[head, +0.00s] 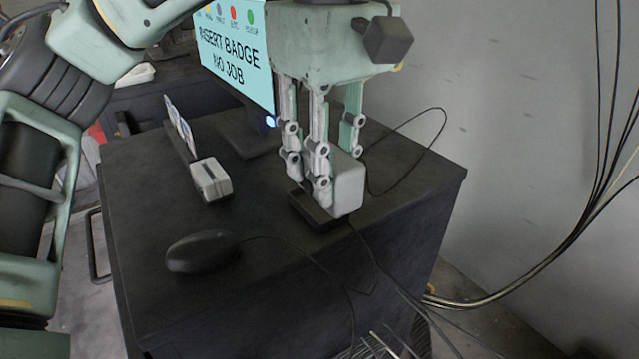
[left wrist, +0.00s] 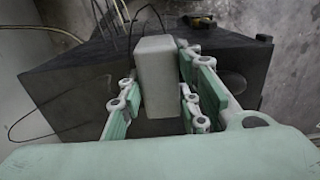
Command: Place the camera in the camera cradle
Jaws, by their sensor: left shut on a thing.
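The camera (head: 349,188), a pale grey rounded block, is between the fingers of my left gripper (head: 318,183) over the right part of the desk. My left gripper points down and is shut on it. The camera also shows as an upright block between the fingers in the left wrist view (left wrist: 156,62). The camera cradle (head: 309,210), a low dark holder, is directly beneath the camera and partly hidden by the fingers and block. The camera's lower end is at the cradle; I cannot tell whether it is fully seated. My right gripper is not in view.
The dark desk (head: 140,205) carries a black mouse (head: 203,251), a small white badge reader (head: 210,179) and a monitor (head: 236,50) behind. Thin cables cross the desk near the cradle. More cables (head: 560,250) hang at the right.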

